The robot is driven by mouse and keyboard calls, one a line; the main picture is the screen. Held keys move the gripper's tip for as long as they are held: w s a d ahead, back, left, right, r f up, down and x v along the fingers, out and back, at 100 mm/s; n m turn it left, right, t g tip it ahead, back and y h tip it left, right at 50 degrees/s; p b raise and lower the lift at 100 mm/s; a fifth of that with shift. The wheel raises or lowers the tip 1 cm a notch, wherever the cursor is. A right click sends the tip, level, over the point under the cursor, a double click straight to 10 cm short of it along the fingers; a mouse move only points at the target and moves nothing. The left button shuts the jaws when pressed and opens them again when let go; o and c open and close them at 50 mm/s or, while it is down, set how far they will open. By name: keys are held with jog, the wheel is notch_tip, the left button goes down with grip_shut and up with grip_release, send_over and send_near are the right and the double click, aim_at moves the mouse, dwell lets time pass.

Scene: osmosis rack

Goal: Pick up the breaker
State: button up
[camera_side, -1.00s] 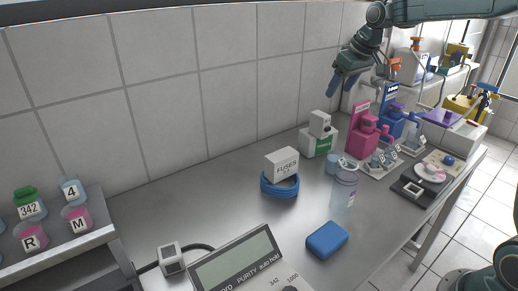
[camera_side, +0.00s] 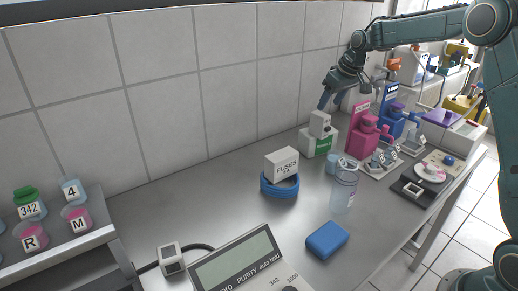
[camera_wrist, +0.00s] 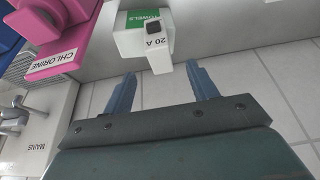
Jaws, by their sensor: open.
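The breaker is a small white block (camera_side: 320,123) with a dark square on it, standing on top of a white and green box (camera_side: 318,144) near the back wall. In the wrist view the breaker (camera_wrist: 158,52), marked 20 A, lies just ahead of the fingertips, roughly between their lines. The box under it (camera_wrist: 128,42) reads TOWELS. My gripper (camera_side: 329,104) is open and empty, close above the breaker in the side view. Its two blue fingers (camera_wrist: 162,76) stand apart in the wrist view, with no visible contact.
A pink CHLORINE dispenser (camera_wrist: 58,42) stands beside the towels box; it also shows in the side view (camera_side: 364,136). A FUSES box (camera_side: 281,164) on a blue coil, a clear bottle (camera_side: 344,188) and a blue block (camera_side: 327,240) are on the bench. The tiled wall is close behind.

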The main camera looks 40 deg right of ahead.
aim_at(319, 122)
jog(key=shift+x, duration=2.4)
jog(key=shift+f, duration=0.15)
jog(key=shift+x, duration=2.5)
jog(key=c, duration=1.2)
notch_tip(319, 122, up, 20)
